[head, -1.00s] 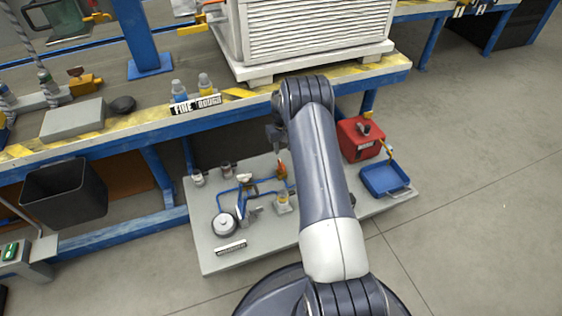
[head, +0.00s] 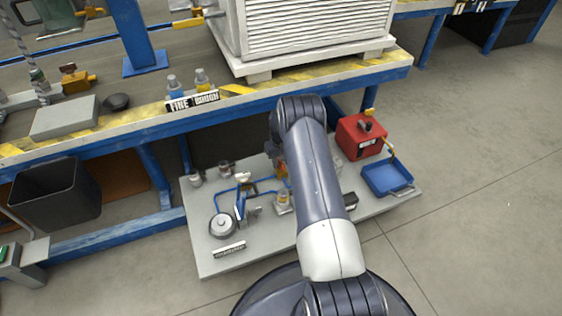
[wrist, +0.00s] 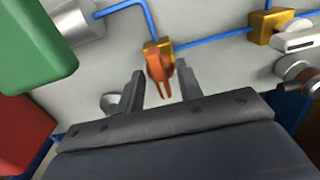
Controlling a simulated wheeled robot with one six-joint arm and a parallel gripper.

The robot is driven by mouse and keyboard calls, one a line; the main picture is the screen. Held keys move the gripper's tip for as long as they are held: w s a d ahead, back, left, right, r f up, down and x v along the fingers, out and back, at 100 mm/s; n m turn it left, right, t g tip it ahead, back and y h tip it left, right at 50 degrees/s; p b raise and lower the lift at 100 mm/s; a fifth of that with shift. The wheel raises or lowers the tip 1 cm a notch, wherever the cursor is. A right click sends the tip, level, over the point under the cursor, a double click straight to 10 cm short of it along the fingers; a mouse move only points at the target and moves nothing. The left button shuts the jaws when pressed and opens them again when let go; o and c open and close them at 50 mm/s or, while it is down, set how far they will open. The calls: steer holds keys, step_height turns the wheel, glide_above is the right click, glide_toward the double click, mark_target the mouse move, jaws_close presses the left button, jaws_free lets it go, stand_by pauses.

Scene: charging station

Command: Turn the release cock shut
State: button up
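An orange forked cock handle (wrist: 159,68) sits on a brass valve body (wrist: 153,47) in a blue pipe, in the wrist view. My gripper (wrist: 161,76) is open, with one finger on each side of the handle; a gap shows on the left, and the right finger is closer. I cannot tell whether that finger touches. In the head view the orange part (head: 280,167) shows beside my arm, which hides my fingers. A second brass valve (wrist: 270,26) with a pale lever (wrist: 300,37) is to the right. No readable label tells which is the release cock.
The pale board (head: 222,264) carries blue pipes, a round gauge-like part (head: 222,226), a red canister (head: 360,138) and a blue tray (head: 387,178). The workbench edge (head: 130,127) overhangs behind it. In the wrist view, green (wrist: 35,45) and red (wrist: 20,125) bodies are close at left.

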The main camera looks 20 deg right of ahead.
steer(key=shift+c, duration=0.5)
steer(key=c, duration=0.5)
steer(key=m+b, duration=0.2)
steer(key=m, duration=0.1)
steer(key=shift+f+m, duration=0.1)
steer(key=shift+m, duration=0.3)
steer(key=m+b, duration=0.1)
steer(key=m, duration=0.2)
steer(key=shift+m, duration=0.3)
steer(key=m, duration=0.5)
steer(key=shift+b, duration=0.4)
steer(key=shift+m, duration=2.8)
